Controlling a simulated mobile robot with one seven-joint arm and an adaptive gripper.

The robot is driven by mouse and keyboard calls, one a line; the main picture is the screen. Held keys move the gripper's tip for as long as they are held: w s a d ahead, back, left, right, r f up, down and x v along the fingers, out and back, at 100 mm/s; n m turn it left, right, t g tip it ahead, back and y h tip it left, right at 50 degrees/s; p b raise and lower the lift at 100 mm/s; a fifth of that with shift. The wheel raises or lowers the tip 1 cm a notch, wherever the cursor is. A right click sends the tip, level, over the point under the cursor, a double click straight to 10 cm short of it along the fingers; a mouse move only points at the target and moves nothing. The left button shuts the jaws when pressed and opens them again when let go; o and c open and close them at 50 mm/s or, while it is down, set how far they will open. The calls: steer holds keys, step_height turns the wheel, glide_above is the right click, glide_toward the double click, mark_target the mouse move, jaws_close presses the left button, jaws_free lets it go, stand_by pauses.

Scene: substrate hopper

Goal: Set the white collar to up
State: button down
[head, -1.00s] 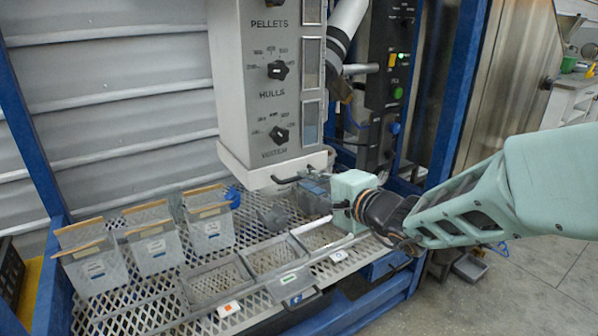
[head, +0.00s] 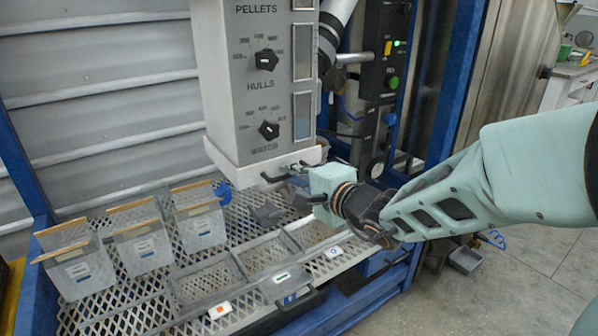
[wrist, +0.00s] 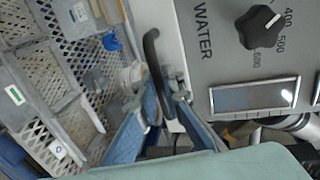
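The white collar (head: 235,165) is the pale band around the bottom of the grey hopper column (head: 222,80). It also shows in the wrist view as a pale strip (wrist: 174,40). A dark curved handle (head: 273,178) sticks out at its lower front. The handle (wrist: 150,48) reaches down between my blue fingers in the wrist view. My gripper (head: 298,182) is at the handle, just below the collar's right corner. In the wrist view my gripper (wrist: 156,85) has a fingertip on either side of the handle. I cannot tell whether they press on it.
Below is a mesh shelf (head: 110,318) with several clear bins (head: 198,222) at left and grey trays (head: 205,282) in front. A control box (head: 385,60) and blue post (head: 455,85) stand at right. Dark knobs (head: 265,60) sit on the column face.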

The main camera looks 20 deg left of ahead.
stand_by(0.3)
steer(key=shift+w+r+p, duration=0.1)
steer(key=shift+r+p, duration=0.3)
steer(key=shift+r, duration=1.75)
steer(key=c, duration=2.3)
jaws_free()
steer(key=shift+r, duration=0.1)
steer(key=shift+c, duration=0.2)
steer(key=shift+f, duration=0.25)
